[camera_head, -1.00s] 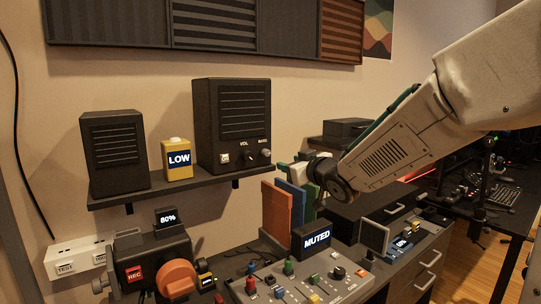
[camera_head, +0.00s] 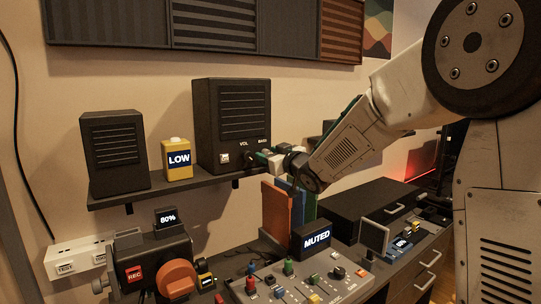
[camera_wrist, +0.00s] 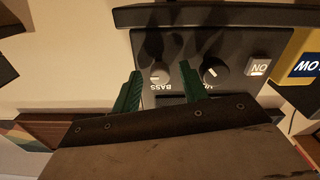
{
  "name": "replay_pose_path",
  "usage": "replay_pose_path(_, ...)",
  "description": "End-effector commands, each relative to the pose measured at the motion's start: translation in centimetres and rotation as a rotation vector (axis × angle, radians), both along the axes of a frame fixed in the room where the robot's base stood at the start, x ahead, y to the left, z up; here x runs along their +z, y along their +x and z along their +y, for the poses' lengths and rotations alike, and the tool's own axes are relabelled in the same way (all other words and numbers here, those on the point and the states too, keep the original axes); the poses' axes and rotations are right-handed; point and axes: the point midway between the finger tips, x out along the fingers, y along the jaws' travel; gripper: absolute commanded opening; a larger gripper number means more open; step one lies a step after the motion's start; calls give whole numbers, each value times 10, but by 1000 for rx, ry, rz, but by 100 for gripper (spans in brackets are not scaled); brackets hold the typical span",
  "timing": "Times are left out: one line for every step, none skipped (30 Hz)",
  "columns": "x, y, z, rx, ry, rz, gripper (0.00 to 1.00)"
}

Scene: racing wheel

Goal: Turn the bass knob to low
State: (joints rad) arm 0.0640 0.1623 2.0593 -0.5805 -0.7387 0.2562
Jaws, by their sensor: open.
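The bass knob (camera_wrist: 159,76) is a small grey knob above the upside-down BASS label in the wrist view. It sits on the front of the large black speaker (camera_head: 232,115) on the shelf. My gripper (camera_wrist: 160,71) is open, with one green finger on each side of the bass knob in that picture. I cannot tell whether the fingers touch it. In the head view my gripper (camera_head: 263,157) is at the speaker's lower right corner and covers the bass knob. A yellow box (camera_head: 179,144) beside the speaker shows LOW.
The darker VOL knob (camera_wrist: 215,70) is close beside my right-hand finger in the wrist view, with an ON button (camera_wrist: 258,66) beyond.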

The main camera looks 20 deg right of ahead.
Motion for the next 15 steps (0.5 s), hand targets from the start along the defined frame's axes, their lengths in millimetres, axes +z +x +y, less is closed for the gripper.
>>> replay_pose_path(0,0,0,0,0,0,43)
replay_pose_path(0,0,0,0,0,0,43)
replay_pose_path(0,0,0,0,0,0,40)
replay_pose_path(0,0,0,0,0,0,32)
replay_pose_path(0,0,0,0,0,0,24)
replay_pose_path(0,0,0,0,0,0,13)
replay_pose_path(0,0,0,0,0,0,4)
replay_pose_path(0,0,0,0,0,0,0)
replay_pose_path(0,0,0,0,0,0,0)
replay_pose_path(0,0,0,0,0,0,0)
replay_pose_path(0,0,0,0,-1,0,0)
replay_pose_path(0,0,0,0,-2,-1,0)
replay_pose_path(0,0,0,0,-3,-1,0)
replay_pose_path(0,0,0,0,-5,-2,0)
replay_pose_path(0,0,-1,0,-10,-3,0)
